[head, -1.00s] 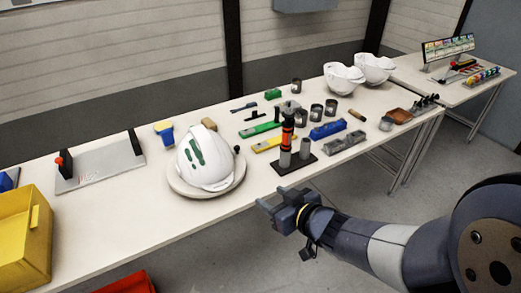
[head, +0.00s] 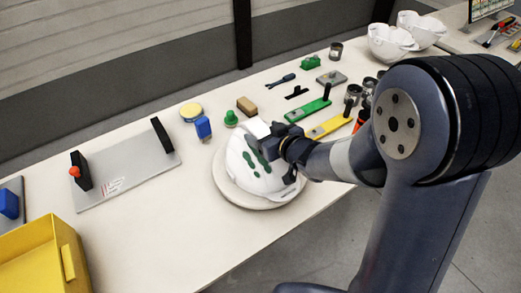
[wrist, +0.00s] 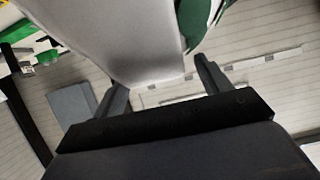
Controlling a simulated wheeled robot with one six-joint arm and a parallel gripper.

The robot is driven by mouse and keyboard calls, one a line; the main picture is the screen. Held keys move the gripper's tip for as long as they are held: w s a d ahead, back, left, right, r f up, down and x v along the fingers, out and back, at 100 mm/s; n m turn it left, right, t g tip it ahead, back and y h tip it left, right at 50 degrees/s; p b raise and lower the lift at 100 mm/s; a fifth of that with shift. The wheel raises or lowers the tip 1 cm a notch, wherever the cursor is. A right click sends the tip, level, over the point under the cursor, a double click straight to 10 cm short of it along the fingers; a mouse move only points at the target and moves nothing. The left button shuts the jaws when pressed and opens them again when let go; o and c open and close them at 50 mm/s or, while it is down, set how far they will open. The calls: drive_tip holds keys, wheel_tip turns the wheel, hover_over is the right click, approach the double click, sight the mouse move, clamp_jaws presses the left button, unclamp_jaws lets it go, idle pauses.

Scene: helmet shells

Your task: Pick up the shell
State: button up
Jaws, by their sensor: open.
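A white helmet shell (head: 250,182) with green patches sits on a round pale stand (head: 232,198) near the table's front edge. My gripper (head: 272,143) is at the shell's upper right side and hides part of it in the head view. In the wrist view my gripper (wrist: 160,78) is open, with its two fingers spread apart. A white part of the shell (wrist: 130,40) reaches down between the fingers, and a green patch shows beside the right finger. I cannot tell whether the fingers touch the shell.
A green bottle (head: 231,118), a blue-handled tool (head: 203,127) and a tan block (head: 246,105) stand behind the shell. A grey plate (head: 125,175) and a yellow bin (head: 40,262) are left. Two white shells (head: 390,45) sit farther back.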

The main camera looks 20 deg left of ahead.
drive_tip(key=shift+w+a+f, duration=0.15)
drive_tip(key=shift+w+a, duration=0.1)
drive_tip(key=shift+a, duration=0.05)
drive_tip(key=shift+c, duration=0.5)
clamp_jaws()
